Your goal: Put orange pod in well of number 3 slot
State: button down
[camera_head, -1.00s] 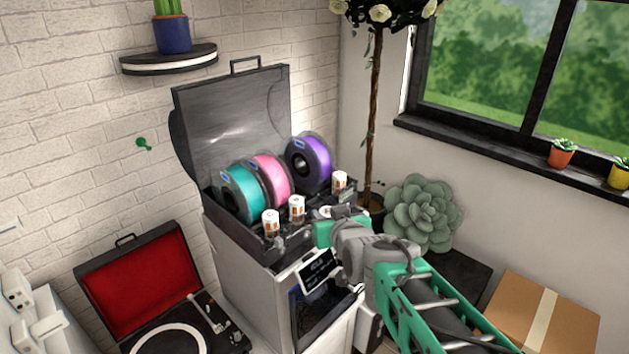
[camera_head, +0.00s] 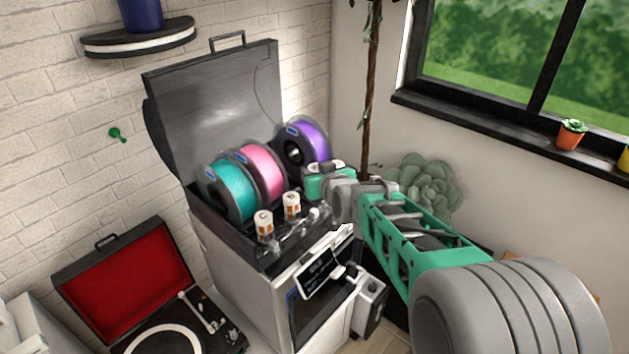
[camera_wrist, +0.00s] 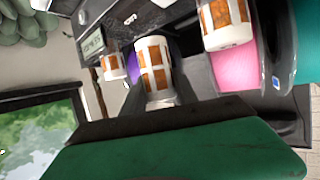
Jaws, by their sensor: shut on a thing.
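My gripper (camera_head: 325,182) is by the front of the purple spool at the right end of the open machine. It is shut on a white pod with orange panels (camera_wrist: 154,62), between dark fingers in the wrist view; in the head view the green gripper body mostly hides this pod. Two similar pods, a left one (camera_head: 264,223) and another (camera_head: 291,205), stand upright along the front ledge. The wrist view shows one pod close at the top (camera_wrist: 226,22) and a smaller one farther off (camera_wrist: 112,67). I cannot read any slot numbers; the wells near my gripper are hidden.
Teal (camera_head: 230,192), pink (camera_head: 262,174) and purple (camera_head: 308,140) spools stand behind the ledge. The raised lid (camera_head: 215,110) stands behind them. A small display (camera_head: 320,272) sticks out in front. A turntable (camera_head: 180,330) is at lower left.

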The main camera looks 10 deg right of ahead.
jog(key=f, duration=0.2)
jog(key=w+f, duration=0.1)
jog(key=f, duration=0.1)
jog(key=shift+w+b, duration=0.2)
jog(key=shift+b, duration=0.15)
jog(key=shift+s, duration=0.35)
jog(key=shift+w+f, duration=0.15)
jog(key=shift+f, duration=0.05)
jog(key=c, duration=1)
grip_release()
jog(key=shift+o, duration=0.3)
jog(key=shift+r, duration=0.1)
